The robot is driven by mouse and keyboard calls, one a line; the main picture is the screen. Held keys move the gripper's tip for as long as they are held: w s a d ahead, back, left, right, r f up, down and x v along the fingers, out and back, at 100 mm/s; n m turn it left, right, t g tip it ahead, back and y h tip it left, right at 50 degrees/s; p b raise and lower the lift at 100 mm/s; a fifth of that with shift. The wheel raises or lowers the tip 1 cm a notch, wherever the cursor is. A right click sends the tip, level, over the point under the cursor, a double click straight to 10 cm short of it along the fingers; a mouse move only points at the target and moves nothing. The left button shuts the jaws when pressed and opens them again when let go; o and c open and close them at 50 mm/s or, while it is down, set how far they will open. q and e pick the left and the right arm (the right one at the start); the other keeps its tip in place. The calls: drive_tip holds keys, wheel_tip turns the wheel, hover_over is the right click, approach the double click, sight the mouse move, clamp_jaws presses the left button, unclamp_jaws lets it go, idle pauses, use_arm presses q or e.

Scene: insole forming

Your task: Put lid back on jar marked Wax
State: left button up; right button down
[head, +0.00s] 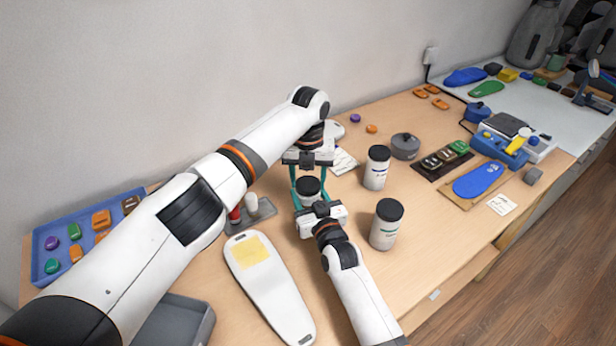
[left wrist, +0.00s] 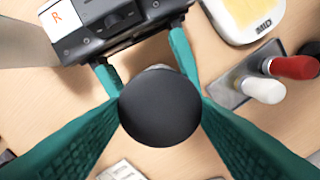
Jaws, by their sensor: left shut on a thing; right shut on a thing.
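A jar's round black lid (head: 308,186) is between the teal fingers of my left gripper (head: 309,192), which reaches down from above and is shut on it. The lid also shows from above in the left wrist view (left wrist: 160,108). The lid sits at the top of a pale jar, of which only a sliver shows; whether it is fully seated I cannot tell. My right gripper (head: 318,212), also seen in the left wrist view (left wrist: 145,65), is shut on the jar from the near side. The jar's label is hidden.
Two white jars with black lids, one behind (head: 376,172) and one in front (head: 385,230), stand to the right. A white insole form (head: 268,290) lies in front left. A grey holder with red and white pieces (head: 262,211) is close left. A blue tray (head: 45,262) is far left.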

use_arm(q)
drive_tip(key=shift+m, duration=1.1)
drive_tip(key=o, duration=1)
drive_tip(key=shift+c, duration=0.2)
drive_tip(key=shift+r, duration=2.25)
drive_tip(key=shift+c, duration=0.5)
